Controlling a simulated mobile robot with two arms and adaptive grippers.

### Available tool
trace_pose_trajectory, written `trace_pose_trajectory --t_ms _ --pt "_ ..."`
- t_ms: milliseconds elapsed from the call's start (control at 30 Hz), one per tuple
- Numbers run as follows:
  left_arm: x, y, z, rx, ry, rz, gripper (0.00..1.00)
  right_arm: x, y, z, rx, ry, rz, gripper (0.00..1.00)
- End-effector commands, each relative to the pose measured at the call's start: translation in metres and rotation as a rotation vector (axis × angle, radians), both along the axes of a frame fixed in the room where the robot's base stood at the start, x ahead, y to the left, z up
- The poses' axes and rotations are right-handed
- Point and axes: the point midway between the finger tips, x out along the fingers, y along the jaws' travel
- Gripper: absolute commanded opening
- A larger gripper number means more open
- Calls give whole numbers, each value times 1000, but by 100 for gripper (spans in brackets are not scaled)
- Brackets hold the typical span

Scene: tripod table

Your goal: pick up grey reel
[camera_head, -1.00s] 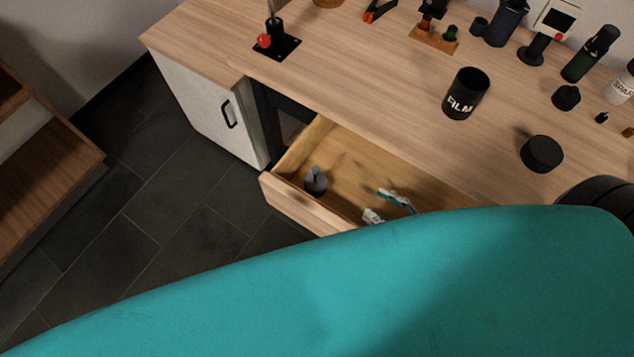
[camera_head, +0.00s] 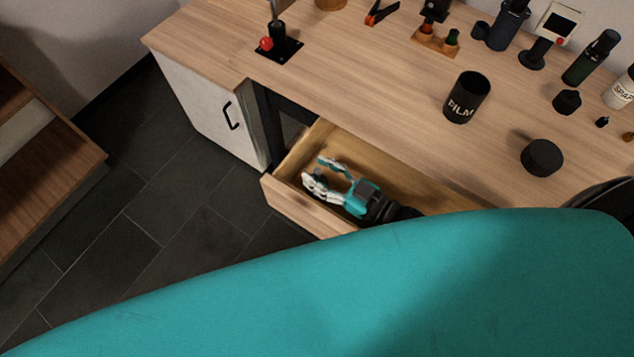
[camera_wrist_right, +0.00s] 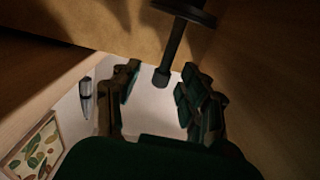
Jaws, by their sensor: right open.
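The grey reel (camera_wrist_right: 174,48) shows in the right wrist view as a dark spool with a wide flange at the top and a thin shaft. Its shaft end lies between and just beyond the fingertips of my right gripper (camera_wrist_right: 160,80). The fingers are open and I see no grip on the reel. In the head view my right gripper (camera_head: 314,169) is inside the open wooden drawer (camera_head: 292,203), pointing left. The reel cannot be made out there, behind or under the fingers. My left gripper is not in view.
The desk top (camera_head: 370,75) above the drawer holds a black film can (camera_head: 466,97), a round black lid (camera_head: 542,157) and several bottles at the back. The wrist view shows a small pointed object (camera_wrist_right: 86,97) and a spotted panel (camera_wrist_right: 35,147). A teal surface blocks the lower head view.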

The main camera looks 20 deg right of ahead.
Motion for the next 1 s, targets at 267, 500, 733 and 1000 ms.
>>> trace_pose_trajectory --t_ms 267,500,733,1000 --pt "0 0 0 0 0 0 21 7 6 0 -1 2 1 43" --pt "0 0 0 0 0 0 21 7 6 0 -1 1 1 21" --pt "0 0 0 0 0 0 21 7 6 0 -1 1 1 0" --pt "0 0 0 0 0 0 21 7 6 0 -1 1 1 0"
